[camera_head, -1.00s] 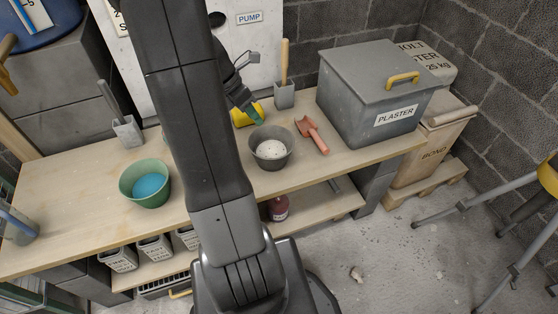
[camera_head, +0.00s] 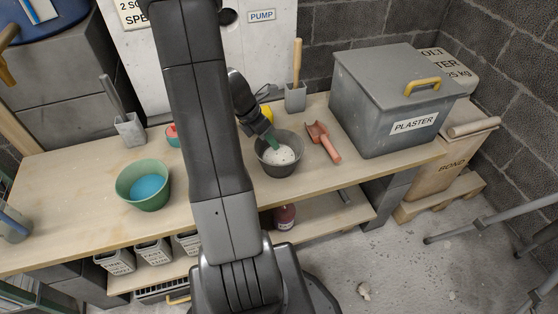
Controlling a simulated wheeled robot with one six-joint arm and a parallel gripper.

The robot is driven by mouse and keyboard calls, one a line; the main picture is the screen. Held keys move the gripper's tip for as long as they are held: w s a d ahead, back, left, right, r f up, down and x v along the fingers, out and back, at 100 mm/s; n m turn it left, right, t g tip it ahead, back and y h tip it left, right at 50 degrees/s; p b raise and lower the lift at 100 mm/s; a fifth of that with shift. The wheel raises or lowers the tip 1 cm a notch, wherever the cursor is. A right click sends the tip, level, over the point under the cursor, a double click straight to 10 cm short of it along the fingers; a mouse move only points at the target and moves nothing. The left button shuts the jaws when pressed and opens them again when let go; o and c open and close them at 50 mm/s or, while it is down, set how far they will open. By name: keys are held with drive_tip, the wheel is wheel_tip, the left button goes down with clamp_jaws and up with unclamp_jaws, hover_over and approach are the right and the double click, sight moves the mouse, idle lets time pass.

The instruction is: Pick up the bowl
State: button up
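A dark grey bowl (camera_head: 270,167) with white powder in it stands upright on the wooden bench, right of my arm. My gripper (camera_head: 272,142) reaches down to the bowl's back left rim. A green fingertip overlaps the rim and the inside of the bowl in the picture. I cannot tell whether it touches, and the gap between the fingers is not clear. A second bowl, green (camera_head: 143,199) with blue contents, stands on the bench to the left of my arm.
A red scoop (camera_head: 323,141) lies right of the grey bowl, before the plaster bin (camera_head: 372,115). A grey holder with a wooden handle (camera_head: 295,98) and a partly hidden yellow thing (camera_head: 266,112) are behind the bowl. My arm hides the bench's middle.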

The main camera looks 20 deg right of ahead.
clamp_jaws()
idle(1.4)
